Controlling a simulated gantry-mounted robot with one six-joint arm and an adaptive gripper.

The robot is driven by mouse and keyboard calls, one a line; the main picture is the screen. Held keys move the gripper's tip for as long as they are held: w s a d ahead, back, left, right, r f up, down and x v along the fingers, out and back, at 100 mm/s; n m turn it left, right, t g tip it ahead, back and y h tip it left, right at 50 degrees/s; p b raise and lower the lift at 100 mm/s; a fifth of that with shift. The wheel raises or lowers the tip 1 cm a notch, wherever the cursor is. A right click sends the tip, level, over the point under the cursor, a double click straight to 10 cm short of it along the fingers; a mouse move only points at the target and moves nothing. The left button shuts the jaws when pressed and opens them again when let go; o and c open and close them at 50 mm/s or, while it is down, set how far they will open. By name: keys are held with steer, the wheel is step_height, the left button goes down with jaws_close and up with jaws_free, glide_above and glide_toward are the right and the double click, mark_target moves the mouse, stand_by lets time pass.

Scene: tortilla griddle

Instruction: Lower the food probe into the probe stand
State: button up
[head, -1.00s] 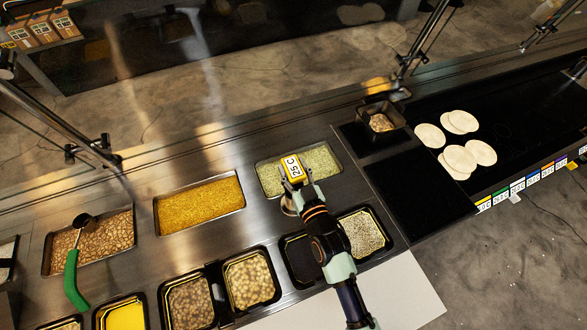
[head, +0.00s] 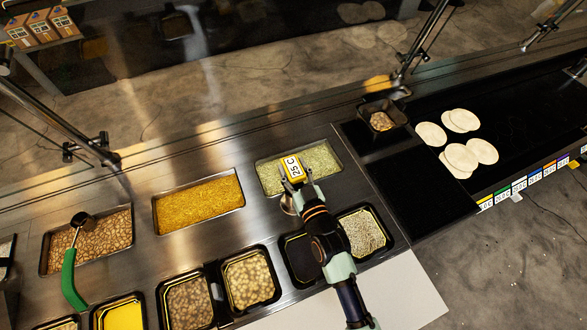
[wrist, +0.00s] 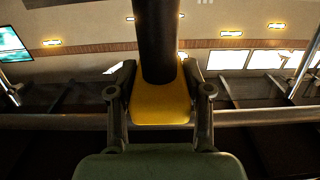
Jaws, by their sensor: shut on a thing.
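The food probe (head: 292,169) has a yellow body with a display reading 25 C. My gripper (head: 294,182) is shut on it, above the near edge of the tray of pale green food. In the wrist view the probe's yellow body (wrist: 160,104) sits between my two fingers (wrist: 160,110), with a dark cylinder rising from it. A small round metal piece (head: 288,205), which looks like the probe stand, shows just left of my gripper and is partly hidden by it. I cannot tell whether the probe's tip touches the stand.
The green food tray (head: 325,160), yellow food tray (head: 200,203) and bean tray (head: 110,232) with a green-handled ladle (head: 70,280) are set in the steel counter. Several black tubs line the front. Tortillas (head: 460,157) lie on the dark griddle (head: 530,115) at right.

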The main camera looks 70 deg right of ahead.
steer(key=shift+f+b, duration=1.7)
steer(key=shift+f, duration=0.1)
stand_by(1.8)
steer(key=o, duration=1.1)
steer(key=shift+o, duration=0.2)
steer(key=v, duration=1.2)
steer(key=shift+w, duration=0.1)
